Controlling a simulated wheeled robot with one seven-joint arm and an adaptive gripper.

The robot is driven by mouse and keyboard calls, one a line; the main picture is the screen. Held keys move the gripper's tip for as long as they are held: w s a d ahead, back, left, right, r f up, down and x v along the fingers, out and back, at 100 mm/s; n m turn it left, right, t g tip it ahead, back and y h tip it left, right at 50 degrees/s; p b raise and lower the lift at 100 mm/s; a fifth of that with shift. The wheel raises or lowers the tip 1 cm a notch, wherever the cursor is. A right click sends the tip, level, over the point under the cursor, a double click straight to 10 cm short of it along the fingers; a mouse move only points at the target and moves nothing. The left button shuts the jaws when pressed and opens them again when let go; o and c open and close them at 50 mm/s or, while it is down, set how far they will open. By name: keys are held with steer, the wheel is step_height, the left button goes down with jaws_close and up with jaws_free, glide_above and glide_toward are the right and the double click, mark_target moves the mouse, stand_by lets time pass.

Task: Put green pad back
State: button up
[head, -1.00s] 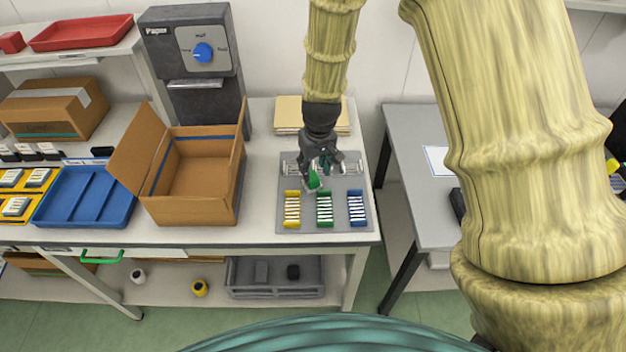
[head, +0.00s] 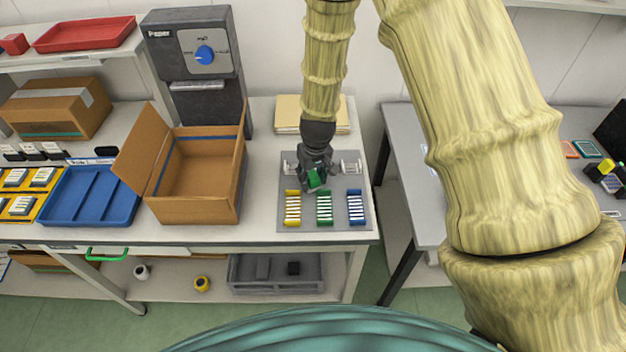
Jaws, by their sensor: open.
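A small green pad (head: 316,179) is at my gripper (head: 314,184), over the upper middle of a grey board (head: 345,221). My gripper is open and points down, with its fingers around or just beside the pad. The fingers hide part of the pad, and I cannot tell whether they touch it. Below it on the board are a yellow-ended rack (head: 292,208), a green-ended rack (head: 324,208) and a blue-ended rack (head: 356,207), each with a row of white strips. Pale wire holders (head: 350,167) stand at the board's back, partly hidden by my gripper.
An open cardboard box (head: 195,205) stands left of the board, with a blue tray (head: 90,200) beyond it. A paper dispenser (head: 197,65) and folders (head: 287,115) are at the back. A grey table (head: 405,150) stands to the right across a gap.

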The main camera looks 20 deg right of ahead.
steer(key=c, duration=0.8)
steer(key=shift+r, duration=0.15)
steer(key=shift+c, duration=0.2)
